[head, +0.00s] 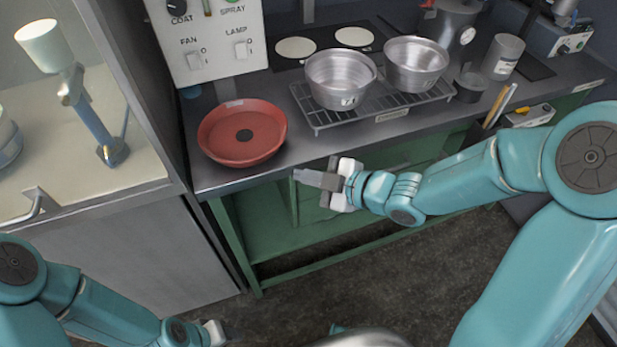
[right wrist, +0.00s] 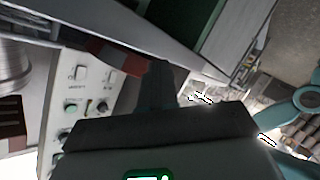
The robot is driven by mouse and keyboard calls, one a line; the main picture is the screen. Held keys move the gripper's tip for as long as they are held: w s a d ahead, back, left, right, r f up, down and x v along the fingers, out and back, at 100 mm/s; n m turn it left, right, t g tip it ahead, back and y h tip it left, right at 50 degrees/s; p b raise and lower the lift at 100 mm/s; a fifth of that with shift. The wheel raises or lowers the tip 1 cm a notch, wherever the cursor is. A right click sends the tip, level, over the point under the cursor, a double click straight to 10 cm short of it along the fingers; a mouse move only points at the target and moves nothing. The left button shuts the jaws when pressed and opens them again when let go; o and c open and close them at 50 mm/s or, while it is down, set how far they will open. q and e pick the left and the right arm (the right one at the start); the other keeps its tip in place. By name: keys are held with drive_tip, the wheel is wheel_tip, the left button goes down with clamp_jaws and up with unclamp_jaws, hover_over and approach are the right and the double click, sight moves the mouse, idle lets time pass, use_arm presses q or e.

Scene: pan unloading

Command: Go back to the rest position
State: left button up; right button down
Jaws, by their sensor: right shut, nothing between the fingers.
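My right gripper (head: 305,177) is shut and empty, held out in front of the counter's front edge, just right of the red pan. Its dark fingers also show closed in the right wrist view (right wrist: 160,85). My left gripper (head: 226,331) is low at the bottom of the head view, over the floor; its fingers are too small and dark to tell open from shut. The red pan (head: 230,147) sits on the counter's left part. Two silver pans, the left one (head: 341,88) and the right one (head: 414,72), sit on a wire rack (head: 325,121).
The dark counter (head: 300,150) stands on a green frame (head: 270,235). A white switch panel (head: 215,65) stands behind the red pan. A grey cabinet (head: 150,255) is at left, with a cup-topped stand (head: 80,95) on it. A canister (head: 502,57) stands at the right. The floor (head: 350,275) in front is clear.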

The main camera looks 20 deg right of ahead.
idle(0.5)
drive_tip(key=s+a+f+m+g+h+p, duration=0.1)
drive_tip(key=s+a+f+m+g, duration=0.15)
drive_tip(key=f, duration=0.45)
drive_tip(key=s+a+f+m+g+p, duration=0.1)
drive_tip(key=s+a+f+m+g, duration=0.15)
drive_tip(key=f, duration=0.55)
drive_tip(key=s+d+f+m+g+h, duration=0.2)
drive_tip(key=s+f+m+g+h, duration=0.2)
drive_tip(key=s+f+m, duration=0.7)
drive_tip(key=shift+s+f+m+g+p, duration=0.2)
drive_tip(key=shift+s+m+g+p, duration=0.1)
drive_tip(key=shift+s+m+g, duration=0.5)
drive_tip(key=shift+d, duration=0.1)
